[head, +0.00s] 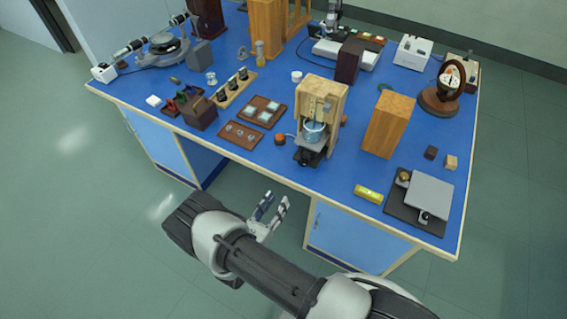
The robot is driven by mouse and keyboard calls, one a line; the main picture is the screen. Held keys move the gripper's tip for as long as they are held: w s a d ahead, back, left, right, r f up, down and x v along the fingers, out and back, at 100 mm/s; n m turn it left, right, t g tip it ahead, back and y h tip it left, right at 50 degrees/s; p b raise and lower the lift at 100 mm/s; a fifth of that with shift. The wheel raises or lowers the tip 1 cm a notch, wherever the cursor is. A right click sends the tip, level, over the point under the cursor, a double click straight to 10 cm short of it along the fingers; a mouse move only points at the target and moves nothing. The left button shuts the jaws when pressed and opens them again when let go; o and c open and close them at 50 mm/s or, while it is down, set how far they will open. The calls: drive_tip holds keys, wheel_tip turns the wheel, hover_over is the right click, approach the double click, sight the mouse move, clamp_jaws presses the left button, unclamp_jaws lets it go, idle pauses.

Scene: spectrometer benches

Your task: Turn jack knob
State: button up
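A lab jack with a flat grey top plate (431,193) and a dark base sits at the front right corner of the blue bench. A small knob (424,217) shows at its front edge, and a brass-coloured round part (404,177) shows at its left. A wooden frame (322,95) near the bench's middle front holds a glass vessel (314,132) over a small dark stand (307,157). My gripper (274,202) is open and empty, in front of the bench's front edge, well left of the grey-topped jack and apart from it.
A yellow level-like block (368,194) lies left of the jack. Wooden trays (241,135) lie left of the frame. Floor before the bench is clear.

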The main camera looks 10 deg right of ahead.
sight(302, 164)
drive_tip(key=b+x, duration=0.1)
drive_tip(key=x, duration=1.6)
drive_tip(key=shift+d+f+b, duration=0.15)
drive_tip(key=shift+d+b, duration=0.05)
drive_tip(key=shift+b, duration=0.2)
drive_tip(key=shift+c, duration=0.3)
drive_tip(key=c, duration=0.7)
drive_tip(key=shift+f+m+b, duration=0.1)
drive_tip(key=shift+m+b, duration=0.45)
drive_tip(key=shift+m, duration=0.35)
drive_tip(key=shift+c, duration=0.2)
drive_tip(key=m+b, duration=0.1)
drive_tip(key=m, duration=0.2)
drive_tip(key=o, duration=0.8)
